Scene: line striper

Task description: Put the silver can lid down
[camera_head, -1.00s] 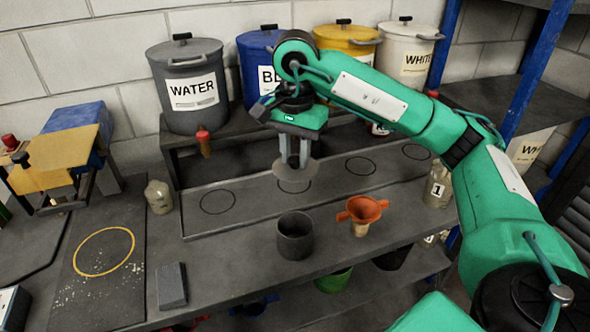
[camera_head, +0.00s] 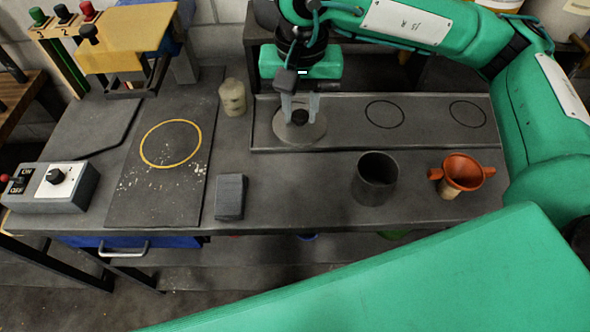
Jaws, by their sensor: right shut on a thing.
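The silver can lid (camera_head: 313,130) is a flat grey disc with a dark knob in the middle. My right gripper (camera_head: 300,112) points straight down and is shut on the knob. The lid is at the left end of the long grey tray (camera_head: 344,139), low over it or on it; I cannot tell whether it touches. It hides the tray surface below it. Two black-outlined circles (camera_head: 384,114) show on the tray to its right. My left gripper is out of view.
An open dark can (camera_head: 376,180) and an orange funnel (camera_head: 462,172) stand in front of the tray. A small bottle (camera_head: 232,97) stands just left of it. A grey block (camera_head: 230,197) and a board with a yellow ring (camera_head: 150,193) lie further left.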

